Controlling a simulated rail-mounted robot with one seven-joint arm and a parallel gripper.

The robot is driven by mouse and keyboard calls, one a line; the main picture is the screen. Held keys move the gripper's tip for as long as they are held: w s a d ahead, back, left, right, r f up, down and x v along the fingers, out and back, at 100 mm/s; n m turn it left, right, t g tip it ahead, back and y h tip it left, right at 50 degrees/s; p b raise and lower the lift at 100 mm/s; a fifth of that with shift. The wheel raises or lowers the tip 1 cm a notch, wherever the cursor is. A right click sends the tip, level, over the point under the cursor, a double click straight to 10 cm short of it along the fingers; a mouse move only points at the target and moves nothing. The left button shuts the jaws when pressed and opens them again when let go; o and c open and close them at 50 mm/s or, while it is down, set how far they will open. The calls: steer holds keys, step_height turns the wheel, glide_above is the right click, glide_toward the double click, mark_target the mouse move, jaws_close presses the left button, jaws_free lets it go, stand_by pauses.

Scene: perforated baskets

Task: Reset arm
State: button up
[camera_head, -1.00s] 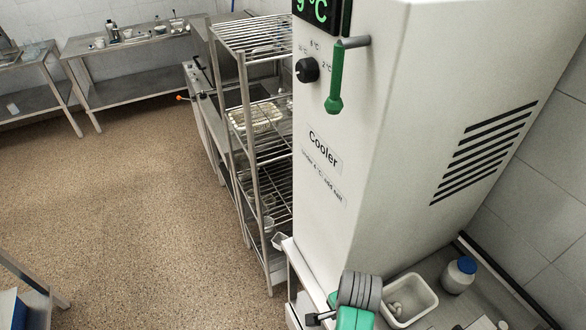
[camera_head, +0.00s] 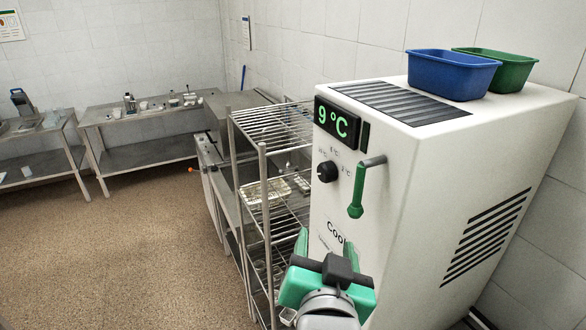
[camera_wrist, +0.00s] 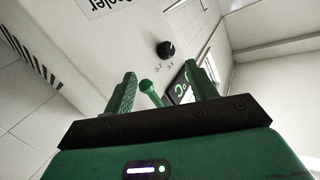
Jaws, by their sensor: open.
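My gripper (camera_head: 333,252) is in front of the white cooler (camera_head: 400,170), low in the head view. In the wrist view my gripper (camera_wrist: 163,90) has its two green fingers apart with nothing held between them. The cooler's green lever handle (camera_head: 358,192) is above and beyond the gripper. In the wrist view the handle (camera_wrist: 150,92) shows between the fingers, at some distance. The cooler's display (camera_head: 337,122) reads 9 °C, with a black knob (camera_head: 327,172) below it.
A blue basket (camera_head: 452,75) and a green basket (camera_head: 505,70) stand on top of the cooler. A wire shelf rack (camera_head: 262,150) is directly left of the cooler. Steel tables (camera_head: 140,155) stand along the back wall. The floor at left (camera_head: 110,240) is clear.

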steer(key=s+a+r+n+t+p, duration=0.1)
steer(key=s+r+t, duration=0.1)
steer(key=s+r, duration=0.3)
steer(key=s+a+r+n+t+y, duration=0.1)
steer(key=s+r, duration=0.4)
steer(key=r, duration=0.6)
steer(key=s+a+r+n+t+p, duration=0.1)
steer(key=s+a+r+n+t, duration=0.1)
steer(key=s+r+t, duration=0.3)
step_height(320, 180, up, 3)
steer(key=shift+s+a+f+y+p, duration=0.15)
steer(key=shift+a+y+p, duration=0.2)
steer(key=shift+a, duration=0.3)
